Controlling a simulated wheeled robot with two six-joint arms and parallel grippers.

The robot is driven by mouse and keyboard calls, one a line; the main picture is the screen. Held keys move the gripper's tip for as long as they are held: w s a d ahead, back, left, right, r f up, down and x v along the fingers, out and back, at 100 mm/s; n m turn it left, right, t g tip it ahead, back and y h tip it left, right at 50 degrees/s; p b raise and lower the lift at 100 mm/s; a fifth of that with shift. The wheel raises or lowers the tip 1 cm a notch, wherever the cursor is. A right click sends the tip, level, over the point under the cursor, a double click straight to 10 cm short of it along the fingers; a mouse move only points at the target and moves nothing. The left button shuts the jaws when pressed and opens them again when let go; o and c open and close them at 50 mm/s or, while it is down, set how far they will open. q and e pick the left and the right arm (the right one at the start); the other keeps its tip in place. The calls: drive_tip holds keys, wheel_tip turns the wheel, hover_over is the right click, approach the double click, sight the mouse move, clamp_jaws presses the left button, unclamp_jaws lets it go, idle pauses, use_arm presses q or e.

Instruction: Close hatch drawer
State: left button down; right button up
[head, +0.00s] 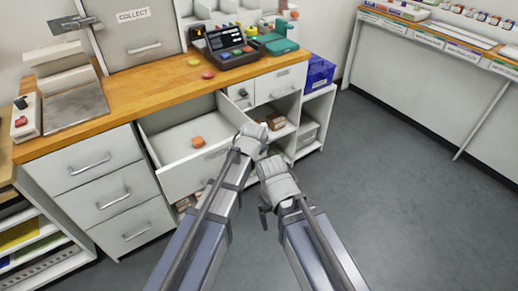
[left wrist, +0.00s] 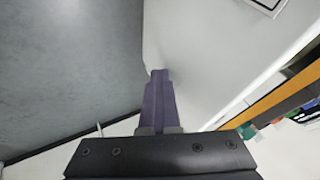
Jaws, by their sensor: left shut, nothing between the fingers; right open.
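The hatch drawer (head: 182,177) is pulled out from under the wooden counter in the head view. It is pale grey, and a small orange item (head: 198,142) lies inside it. My left gripper (head: 251,140) is at the right end of the drawer front, its fingertips hidden in the head view. In the left wrist view its dark fingers (left wrist: 159,80) are shut and empty, against a pale panel (left wrist: 205,60). I cannot tell whether they touch it. My right gripper (head: 268,203) is open and empty, to the right of the drawer and clear of it.
The wooden counter (head: 130,85) carries a dark till (head: 230,47), a teal device (head: 280,42) and small coloured pieces. Closed drawers (head: 95,170) stand left of the open one. Open shelves and a blue bin (head: 319,73) are to the right. The grey floor (head: 400,170) at right is clear.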

use_arm(q)
drive_tip(key=w+a, duration=0.5)
drive_tip(key=w, duration=0.3)
drive_tip(key=w+a, duration=0.6)
drive_tip(key=w, duration=0.2)
drive_tip(key=w+a, duration=0.5)
drive_tip(key=w, duration=0.3)
drive_tip(key=shift+w+a, duration=0.2)
drive_tip(key=shift+w, duration=0.05)
drive_tip(key=shift+w+a+r, duration=0.1)
drive_tip(key=shift+w+a, duration=0.35)
drive_tip(key=shift+w, duration=0.2)
drive_tip(key=shift+s+d, duration=0.3)
drive_tip(key=shift+s, duration=0.25)
drive_tip(key=shift+s+d, duration=0.35)
drive_tip(key=shift+s, duration=0.25)
drive_tip(key=shift+s+d, duration=0.35)
drive_tip(key=shift+s, duration=0.2)
drive_tip(key=shift+s+d+r+p, duration=0.2)
drive_tip(key=shift+s+r+p, duration=0.35)
drive_tip(key=shift+s+p, duration=0.1)
drive_tip(key=p+v, duration=0.6)
drive_tip(key=v, duration=0.2)
drive_tip(key=shift+s+r+p, duration=0.15)
drive_tip(key=shift+s+p, duration=0.1)
drive_tip(key=shift+p, duration=0.15)
